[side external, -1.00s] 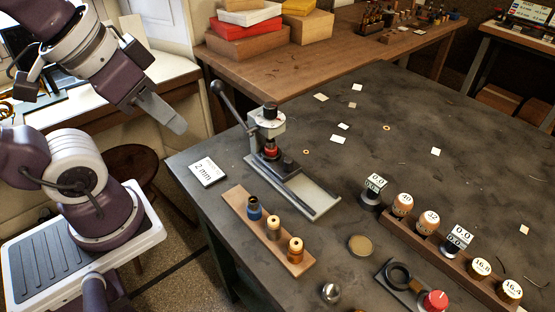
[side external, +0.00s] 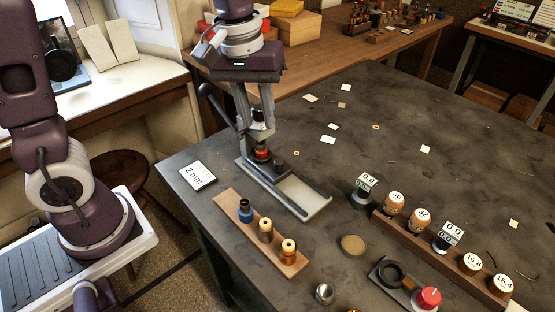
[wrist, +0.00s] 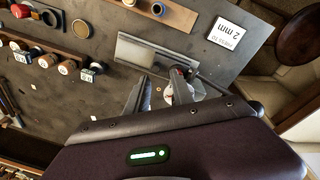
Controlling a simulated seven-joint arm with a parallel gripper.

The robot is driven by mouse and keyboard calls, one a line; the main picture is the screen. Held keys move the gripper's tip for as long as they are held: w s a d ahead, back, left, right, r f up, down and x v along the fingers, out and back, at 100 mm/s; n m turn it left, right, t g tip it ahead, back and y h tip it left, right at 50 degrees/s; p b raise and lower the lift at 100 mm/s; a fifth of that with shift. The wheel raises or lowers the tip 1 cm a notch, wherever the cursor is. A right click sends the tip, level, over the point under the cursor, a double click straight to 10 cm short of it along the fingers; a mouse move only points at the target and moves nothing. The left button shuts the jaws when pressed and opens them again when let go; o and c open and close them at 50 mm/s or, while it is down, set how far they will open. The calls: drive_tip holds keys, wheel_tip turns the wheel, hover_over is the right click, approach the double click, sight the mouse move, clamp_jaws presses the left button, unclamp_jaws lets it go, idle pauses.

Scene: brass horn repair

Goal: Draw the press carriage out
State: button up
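The grey arbor press (side external: 247,155) stands on the dark bench, with its lever (side external: 216,104) tilted up to the left. A red part (side external: 262,152) sits under its head. A short dark post (side external: 280,164), possibly the carriage's, stands just in front on the flat grey base (side external: 303,194). My gripper (side external: 257,118) points down at the press head with its two fingers apart, and they partly hide the head. In the wrist view my gripper (wrist: 158,80) is open, with the press behind the right finger. Whether a finger touches the press I cannot tell.
A wooden rack (side external: 262,236) with several small bushings lies in front of the press. A "2 mm" card (side external: 198,176) lies left. A long wooden rack (side external: 440,250) of labelled pieces stands right.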

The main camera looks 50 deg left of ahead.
sight(280, 162)
drive_tip(key=w+f, duration=0.1)
drive_tip(key=f, duration=0.1)
drive_tip(key=w+f+n+g, duration=0.1)
drive_tip(key=w+f, duration=0.1)
drive_tip(key=w+f+n, duration=0.1)
drive_tip(key=f, duration=0.1)
drive_tip(key=shift+w+d+f+g, duration=0.3)
drive_tip(key=shift+d+f, duration=0.05)
drive_tip(key=shift+d, duration=0.05)
wheel_tip(280, 162, down, 7)
drive_tip(key=shift+f, duration=0.15)
drive_tip(key=shift+c, duration=0.3)
clamp_jaws()
drive_tip(key=shift+d, duration=0.1)
idle(0.4)
